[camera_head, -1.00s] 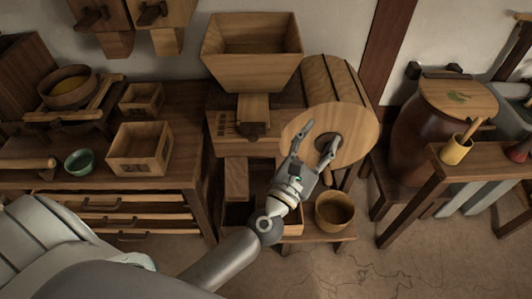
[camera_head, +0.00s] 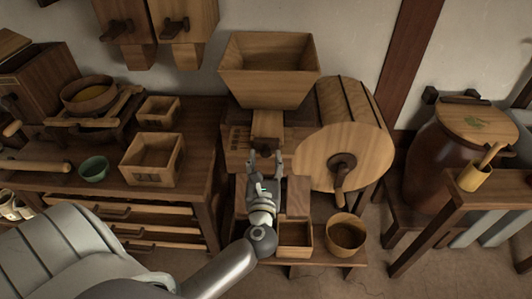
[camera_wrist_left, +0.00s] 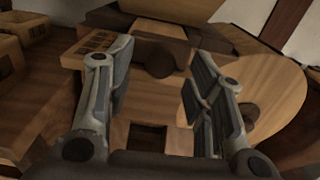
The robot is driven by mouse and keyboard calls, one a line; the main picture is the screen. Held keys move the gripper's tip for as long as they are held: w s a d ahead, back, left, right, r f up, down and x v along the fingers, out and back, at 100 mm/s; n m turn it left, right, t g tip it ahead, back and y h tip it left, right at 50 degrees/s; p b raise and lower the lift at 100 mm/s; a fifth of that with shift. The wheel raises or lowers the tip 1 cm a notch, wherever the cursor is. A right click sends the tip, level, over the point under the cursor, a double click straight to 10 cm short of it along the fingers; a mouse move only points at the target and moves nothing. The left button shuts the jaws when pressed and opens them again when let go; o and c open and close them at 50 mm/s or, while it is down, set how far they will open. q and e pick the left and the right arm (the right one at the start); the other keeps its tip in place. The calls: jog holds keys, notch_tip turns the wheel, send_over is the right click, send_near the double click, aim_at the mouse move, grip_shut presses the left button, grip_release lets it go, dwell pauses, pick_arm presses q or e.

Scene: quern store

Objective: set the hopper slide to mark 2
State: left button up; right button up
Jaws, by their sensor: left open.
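The hopper (camera_head: 268,72) is a tapered wooden box above the quern housing. Below its mouth is the wooden slide (camera_head: 267,124), with a dark knob that shows in the wrist view (camera_wrist_left: 158,60). Dark marks (camera_head: 238,137) are on the panel to the slide's left; which mark it stands at is too small to tell. My left gripper (camera_head: 266,154) is open and empty, just below and in front of the slide. In the left wrist view its fingers (camera_wrist_left: 162,52) stand apart, with the knob appearing between them. Contact cannot be made out. My right gripper is out of view.
A round wooden drum (camera_head: 345,150) with a handle is close on the right. A box (camera_head: 295,237) and a round bowl (camera_head: 346,234) stand below. A bench on the left holds a crate (camera_head: 152,160) and green bowl (camera_head: 93,168).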

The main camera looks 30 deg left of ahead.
pick_arm(q)
jog(key=shift+x, duration=1.3)
jog(key=shift+d, duration=0.1)
grip_shut()
